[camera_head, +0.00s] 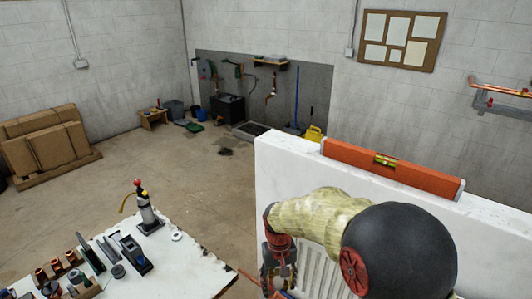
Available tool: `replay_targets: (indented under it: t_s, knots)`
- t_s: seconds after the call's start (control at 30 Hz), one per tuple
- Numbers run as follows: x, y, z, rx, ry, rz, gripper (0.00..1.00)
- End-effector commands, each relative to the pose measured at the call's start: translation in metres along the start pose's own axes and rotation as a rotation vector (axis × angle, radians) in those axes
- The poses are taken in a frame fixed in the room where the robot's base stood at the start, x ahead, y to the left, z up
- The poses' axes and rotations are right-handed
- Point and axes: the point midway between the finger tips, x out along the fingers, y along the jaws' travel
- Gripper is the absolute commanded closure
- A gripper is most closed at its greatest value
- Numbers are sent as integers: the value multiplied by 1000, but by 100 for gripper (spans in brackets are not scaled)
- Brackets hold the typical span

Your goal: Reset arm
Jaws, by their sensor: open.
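My arm comes in from the lower right, with a black round joint and a pale, rough-looking sleeve. It ends at my gripper (279,270), dark and red, pointing down at the bottom of the view. My gripper is open, in front of the left end of the white radiator (290,175); its lower part is hard to make out, and I see nothing held in it. My arm covers much of the radiator's front. An orange spirit level (345,155) lies along the radiator's top edge, apart from my gripper.
A white worktable (190,265) at the lower left carries a torch-like tool (147,212), a dark block-shaped tool (131,254) and copper fittings (57,268). Stacked cardboard (45,142) stands at the far left. Copper pipe (498,87) sits on a right-wall bracket. The middle floor is mostly clear.

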Motion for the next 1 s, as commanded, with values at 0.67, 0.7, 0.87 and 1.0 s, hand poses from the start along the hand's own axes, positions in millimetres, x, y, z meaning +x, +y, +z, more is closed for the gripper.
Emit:
replay_targets:
  t_s: [0.67,0.7,0.87,1.0]
  knots:
    - [-104,66,167,35,211,-8,48]
    - [-108,70,179,45,236,-7,48]
    - [-122,84,222,93,349,2,48]
    - [-134,94,247,137,450,13,48]
